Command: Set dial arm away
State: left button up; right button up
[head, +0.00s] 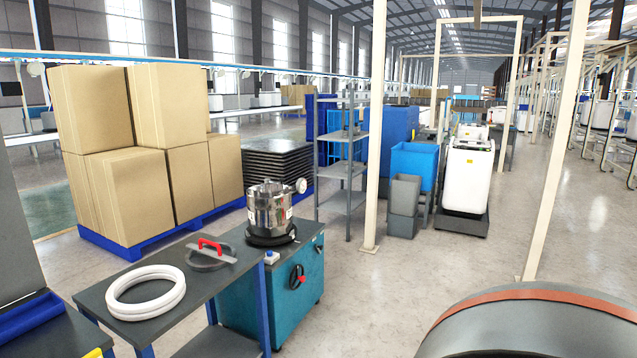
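A round white dial (301,185) sticks out at the right of a shiny steel pot (270,208). The pot stands on a teal cabinet (258,305) with a dark top. A black and red knob (297,277) is on the cabinet's front. A flat grey tool with a red handle (210,246) lies on the dark table (190,312) left of the cabinet. I cannot tell which part the dial arm is. Neither of my grippers shows in the head view.
White rings (145,291) lie on the table's near part. Stacked cartons (125,195) on a blue pallet (165,240) stand behind. A grey shelf rack (343,165), cream posts (375,130) and grey bins (404,205) stand right of the cabinet. Open floor (400,275) lies at centre right.

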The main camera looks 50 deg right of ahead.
aim_at(301, 183)
jog(key=z, duration=2.25)
jog(key=i, duration=4.85)
jog(key=u, duration=0.4)
